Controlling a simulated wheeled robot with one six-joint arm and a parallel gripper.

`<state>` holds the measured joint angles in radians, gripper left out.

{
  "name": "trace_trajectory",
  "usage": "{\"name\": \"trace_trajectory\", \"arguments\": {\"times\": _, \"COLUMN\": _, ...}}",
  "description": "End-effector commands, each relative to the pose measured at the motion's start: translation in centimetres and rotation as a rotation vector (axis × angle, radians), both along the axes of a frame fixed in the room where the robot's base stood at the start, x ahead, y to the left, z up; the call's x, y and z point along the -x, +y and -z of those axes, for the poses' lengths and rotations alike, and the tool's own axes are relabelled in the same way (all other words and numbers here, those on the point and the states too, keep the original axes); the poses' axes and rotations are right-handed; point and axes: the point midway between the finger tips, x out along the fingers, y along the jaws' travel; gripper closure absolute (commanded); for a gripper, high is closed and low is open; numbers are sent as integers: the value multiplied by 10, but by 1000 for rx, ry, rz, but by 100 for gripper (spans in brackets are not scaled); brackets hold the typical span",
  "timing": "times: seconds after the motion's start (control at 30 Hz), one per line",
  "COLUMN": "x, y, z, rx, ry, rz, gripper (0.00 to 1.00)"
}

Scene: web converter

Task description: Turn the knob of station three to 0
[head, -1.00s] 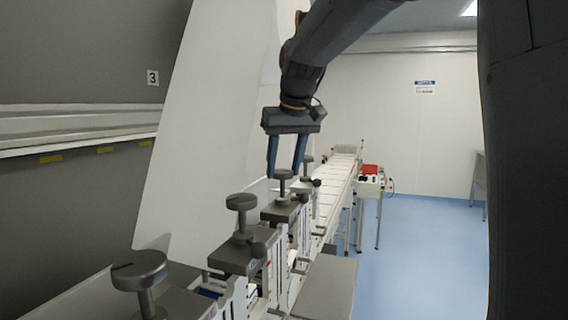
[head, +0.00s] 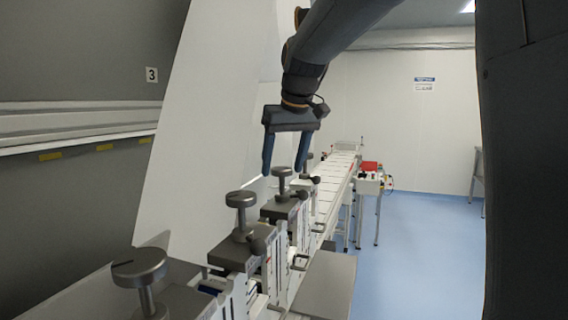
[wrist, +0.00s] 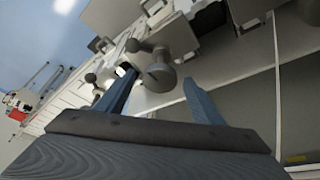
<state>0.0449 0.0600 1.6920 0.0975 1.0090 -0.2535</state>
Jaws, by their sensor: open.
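A row of dark round knobs on stems stands on grey blocks along the machine. In the head view, the nearest knob (head: 138,268) is at the lower left, a second knob (head: 241,199) lies behind it, then a third knob (head: 282,172) and a fourth (head: 309,157). My gripper (head: 284,170) is open, fingers pointing down, and overlaps the third knob in this view. In the wrist view a knob (wrist: 158,77) shows between the spread fingers of my gripper (wrist: 158,82), near their tips. I cannot tell whether they touch. No dial marks or station number on this knob are readable.
A large pale panel (head: 205,110) stands behind the knobs. A conveyor (head: 338,172) runs away to the back. Blue floor (head: 430,250) is clear at the right.

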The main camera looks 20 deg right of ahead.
Motion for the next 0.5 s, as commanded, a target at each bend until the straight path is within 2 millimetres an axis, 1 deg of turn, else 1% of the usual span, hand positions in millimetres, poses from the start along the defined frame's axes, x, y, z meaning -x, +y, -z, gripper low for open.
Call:
{"name": "trace_trajectory", "arguments": {"times": 0.17, "x": 1, "y": 0, "z": -5, "rx": 0, "ry": -2, "rz": 0, "gripper": 38}}
{"name": "trace_trajectory", "arguments": {"times": 0.27, "x": 5, "y": -1, "z": -16, "rx": 0, "ry": -5, "rz": 0, "gripper": 38}}
{"name": "trace_trajectory", "arguments": {"times": 0.5, "x": 20, "y": -4, "z": -51, "rx": 0, "ry": -4, "rz": 0, "gripper": 38}}
